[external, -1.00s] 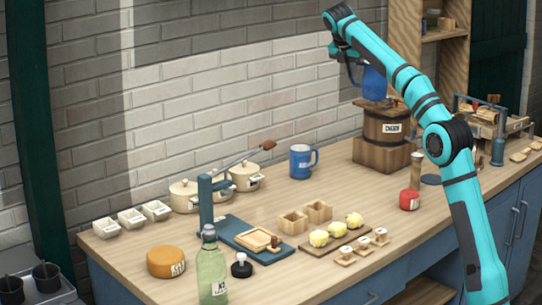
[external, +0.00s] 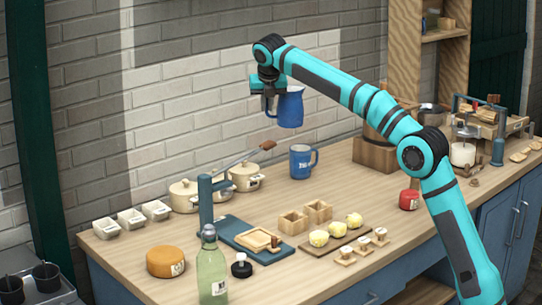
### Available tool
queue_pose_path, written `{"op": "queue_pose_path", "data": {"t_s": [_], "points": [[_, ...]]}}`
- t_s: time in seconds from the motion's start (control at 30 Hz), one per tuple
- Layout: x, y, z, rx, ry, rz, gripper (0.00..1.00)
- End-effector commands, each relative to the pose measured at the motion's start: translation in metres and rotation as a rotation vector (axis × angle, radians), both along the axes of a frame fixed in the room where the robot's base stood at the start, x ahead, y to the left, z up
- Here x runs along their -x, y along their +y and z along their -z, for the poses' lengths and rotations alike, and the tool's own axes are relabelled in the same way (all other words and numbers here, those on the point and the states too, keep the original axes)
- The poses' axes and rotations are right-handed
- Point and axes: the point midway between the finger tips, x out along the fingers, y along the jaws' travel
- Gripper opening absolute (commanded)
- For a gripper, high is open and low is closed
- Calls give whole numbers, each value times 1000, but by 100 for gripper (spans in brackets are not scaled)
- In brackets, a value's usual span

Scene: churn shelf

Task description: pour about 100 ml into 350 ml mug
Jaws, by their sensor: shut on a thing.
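A blue mug (external: 302,162) with a white label stands upright on the counter, left of the churn, its handle to the right. My gripper (external: 270,100) is shut on a blue jug (external: 290,108). The jug hangs above the mug and a little to its left, clear of the counter, and looks about upright. Its contents and the inside of the mug cannot be seen from here.
A wooden churn on its block (external: 374,155) stands right of the mug, partly behind my arm. Cream lidded pots (external: 245,177) and a lever press (external: 207,205) stand to the left. A green bottle (external: 212,270) is at the front. Wooden boxes (external: 293,222) lie in front of the mug.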

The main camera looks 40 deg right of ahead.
Motion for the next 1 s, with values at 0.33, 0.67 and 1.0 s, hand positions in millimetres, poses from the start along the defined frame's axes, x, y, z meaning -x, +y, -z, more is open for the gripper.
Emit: {"op": "queue_pose_path", "data": {"t_s": [0.33,0.67,1.0], "points": [[-9,78,22,0,-1,-197,0],[-10,93,25,0,-2,-235,0],[-9,88,29,-31,-12,-240,0]]}}
